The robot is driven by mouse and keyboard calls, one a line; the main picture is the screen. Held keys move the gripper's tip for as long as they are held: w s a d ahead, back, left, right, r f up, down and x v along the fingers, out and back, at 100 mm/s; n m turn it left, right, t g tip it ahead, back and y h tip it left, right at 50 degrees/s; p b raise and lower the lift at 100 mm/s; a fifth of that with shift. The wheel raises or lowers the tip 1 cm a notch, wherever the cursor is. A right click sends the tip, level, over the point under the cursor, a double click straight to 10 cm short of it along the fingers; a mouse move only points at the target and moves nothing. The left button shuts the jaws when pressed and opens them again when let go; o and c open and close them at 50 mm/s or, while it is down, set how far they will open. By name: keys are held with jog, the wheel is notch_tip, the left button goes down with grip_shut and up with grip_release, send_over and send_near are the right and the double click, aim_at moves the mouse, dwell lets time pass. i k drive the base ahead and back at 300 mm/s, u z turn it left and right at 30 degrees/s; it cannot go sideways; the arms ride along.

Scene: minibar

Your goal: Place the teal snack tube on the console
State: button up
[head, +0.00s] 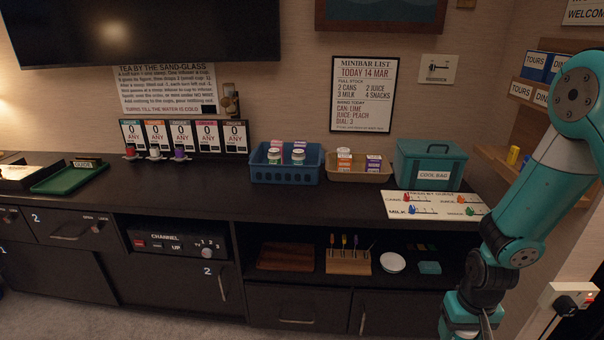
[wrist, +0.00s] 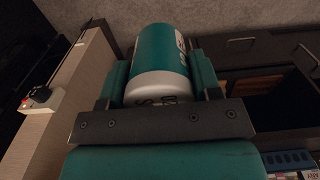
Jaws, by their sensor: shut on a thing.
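The teal snack tube (wrist: 160,52), teal with a white end band and white lettering, shows in the wrist view between the two fingers. My gripper (wrist: 160,75) is shut on it. In the head view my gripper is low at the bottom right, partly cut off by the frame edge, and I cannot make out the tube there. The console (head: 330,205) is a long dark cabinet with a flat top along the wall. My gripper is at its right end, below the level of its top.
On the console top stand a blue basket (head: 286,174), a tan tray (head: 358,172), a teal cool bag (head: 429,165) and a white guest board (head: 434,206). A green tray (head: 70,177) lies at the left. The front middle of the top is clear. A socket (head: 567,298) is at the right.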

aim_at(337, 203)
jog(key=u, duration=2.05)
jog(key=i, duration=1.6)
jog(key=z, duration=2.75)
jog(key=i, duration=0.15)
jog(key=u, duration=0.05)
